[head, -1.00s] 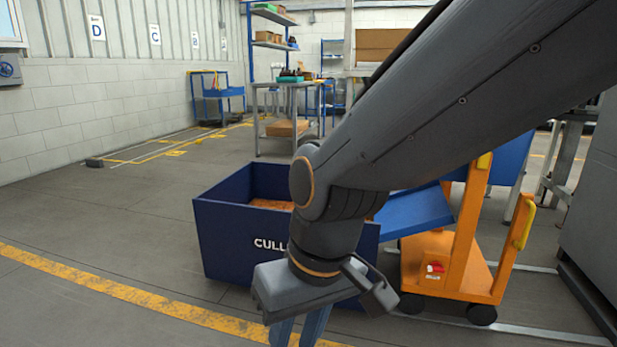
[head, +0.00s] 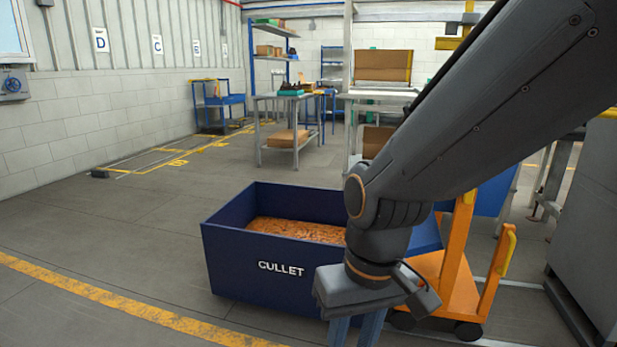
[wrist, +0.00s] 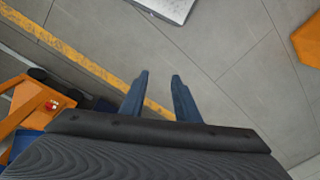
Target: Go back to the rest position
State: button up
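My gripper (head: 355,335) hangs pointing down at the bottom of the head view, in front of the right part of the blue cullet bin. In the wrist view my gripper (wrist: 159,80) shows two blue fingers standing apart with bare floor between them, so it is open and empty. My arm reaches in from the upper right of the head view. The fingertips are cut off by the lower edge of the head view.
The blue bin (head: 255,268) marked CULLET holds orange-brown pieces (head: 295,229). An orange cart (head: 455,275) stands right of it, partly behind my arm; the cart also shows in the wrist view (wrist: 35,108). A yellow floor line (head: 120,305) crosses the front left. Floor at left is clear.

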jog(key=s+d+r+m+h+p, duration=0.1)
jog(key=s+d+r+m+p, duration=0.1)
jog(key=d+r+p, duration=1.1)
notch_tip(320, 180, up, 2)
jog(key=m+p, duration=0.1)
jog(key=p, duration=0.5)
jog(key=shift+r, duration=0.15)
